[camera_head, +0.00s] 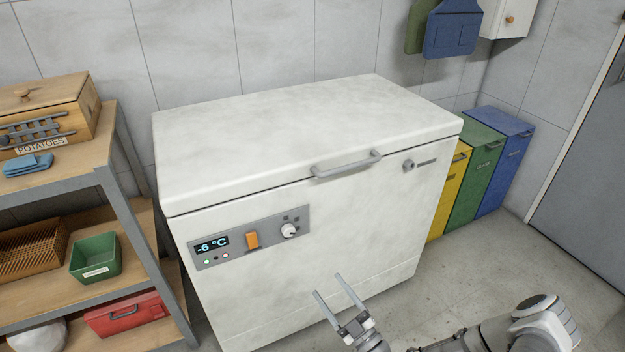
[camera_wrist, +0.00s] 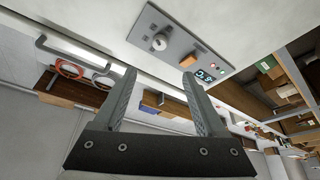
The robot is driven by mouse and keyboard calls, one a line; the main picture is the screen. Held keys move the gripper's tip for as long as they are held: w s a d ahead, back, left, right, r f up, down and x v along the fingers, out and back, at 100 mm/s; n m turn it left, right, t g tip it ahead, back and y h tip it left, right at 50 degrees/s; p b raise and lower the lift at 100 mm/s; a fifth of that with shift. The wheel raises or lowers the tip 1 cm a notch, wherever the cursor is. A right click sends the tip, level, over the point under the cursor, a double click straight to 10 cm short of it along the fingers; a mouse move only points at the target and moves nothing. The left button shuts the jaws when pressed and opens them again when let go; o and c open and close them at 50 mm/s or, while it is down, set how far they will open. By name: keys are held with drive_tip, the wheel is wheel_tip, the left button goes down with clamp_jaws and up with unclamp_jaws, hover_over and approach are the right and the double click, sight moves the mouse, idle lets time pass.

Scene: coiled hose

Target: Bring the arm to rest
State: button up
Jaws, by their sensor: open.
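My gripper (camera_head: 338,300) is in front of the lower front face of a white chest freezer (camera_head: 300,125), at the bottom of the head view. Its two fingers are spread apart with nothing between them. In the wrist view my gripper (camera_wrist: 160,95) also shows open and empty, with the freezer's control panel (camera_wrist: 178,42) beyond the fingers. My arm (camera_head: 490,335) reaches in from the lower right of the head view. The freezer lid is down.
A shelf unit (camera_head: 75,190) stands at the left with a potato box (camera_head: 45,115), a green bin (camera_head: 95,258) and a red toolbox (camera_head: 127,313). Yellow, green and blue bins (camera_head: 500,160) stand right of the freezer. The floor (camera_head: 535,260) at right is clear.

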drive_tip(key=shift+r, duration=0.1)
drive_tip(key=s+a+r+n+g, duration=0.1)
drive_tip(key=s+r+n+g, duration=0.35)
drive_tip(key=n, duration=0.75)
drive_tip(key=s+a+r+n+g, duration=0.1)
drive_tip(key=s+r+n+g, duration=0.1)
drive_tip(key=r+n+g, duration=0.65)
drive_tip(key=s+a+r+n+g, duration=0.1)
drive_tip(key=s+r+n+g, duration=0.2)
drive_tip(key=n+g, duration=0.85)
drive_tip(key=s+d+r+n+t+h, duration=0.3)
drive_tip(key=r+n+t+h, duration=0.1)
drive_tip(key=r+n, duration=0.4)
drive_tip(key=s+d+r+n+t+h+p, duration=0.1)
drive_tip(key=s+d+r+n+t+h, duration=0.2)
drive_tip(key=r+n, duration=0.5)
drive_tip(key=s+d+r+n+t+h, duration=0.25)
drive_tip(key=r+n+t+h, duration=0.25)
drive_tip(key=n, duration=0.6)
wheel_tip(320, 180, up, 20)
drive_tip(key=p, duration=2)
drive_tip(key=shift+s+a, duration=0.3)
